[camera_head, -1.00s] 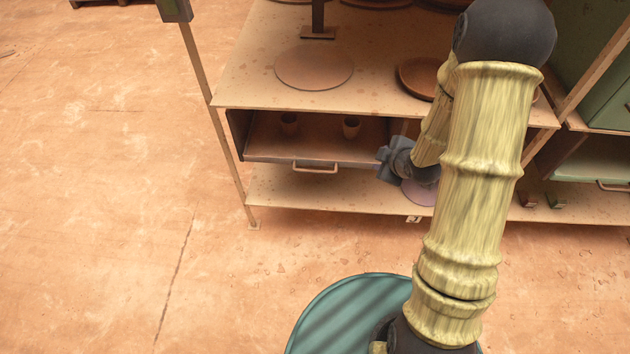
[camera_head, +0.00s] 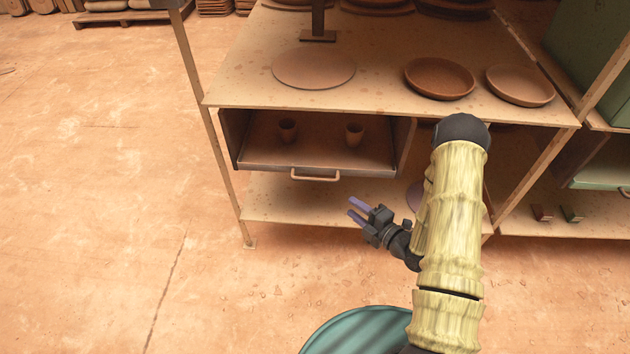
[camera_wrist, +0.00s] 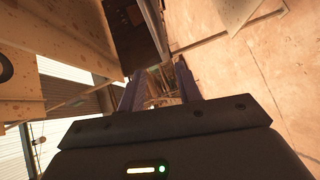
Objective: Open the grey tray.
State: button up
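The grey tray (camera_head: 250,162) hangs under the bench top, with a dark grey front edge and a pale bar handle (camera_head: 315,177) at its front middle.
The bench top (camera_head: 240,90) carries a flat disc (camera_head: 314,68) and two shallow dishes, one dark (camera_head: 440,78) and one paler (camera_head: 520,86). A lower shelf (camera_head: 285,205) lies beneath the tray. A green tray (camera_head: 600,172) is at the right. The floor at left is clear.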

aim_at(315, 180)
jog(key=shift+w+a, duration=0.1)
jog(key=b+x, duration=0.1)
jog(key=x, duration=1.6)
jog(key=shift+w, duration=0.1)
grip_shut()
